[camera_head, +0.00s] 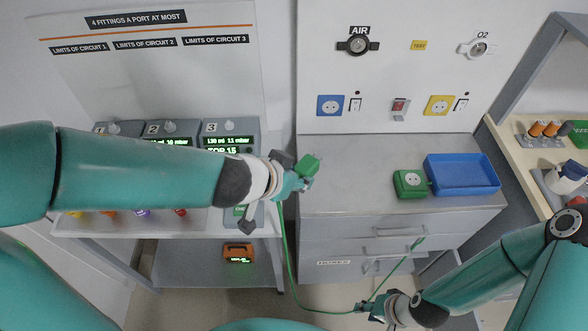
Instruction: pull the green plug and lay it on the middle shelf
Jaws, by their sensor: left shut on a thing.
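My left gripper (298,177) is shut on the green plug (308,164), held in the air in front of the grey counter's left end. A green cable (290,270) hangs below it, curves near the floor past my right gripper (366,308), and rises toward the drawers. My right gripper is low in front of the drawers; whether its fingers are apart or on the cable is unclear. A grey shelf (180,265) lies below the ventilator top at left. Which shelf is the middle one cannot be told.
A green socket box (411,183) and a blue tray (462,174) stand on the counter (350,170). Ventilators (172,130) stand at left, partly behind my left arm. An orange device (238,253) sits on the lower grey shelf. A rack (520,150) with items stands at right.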

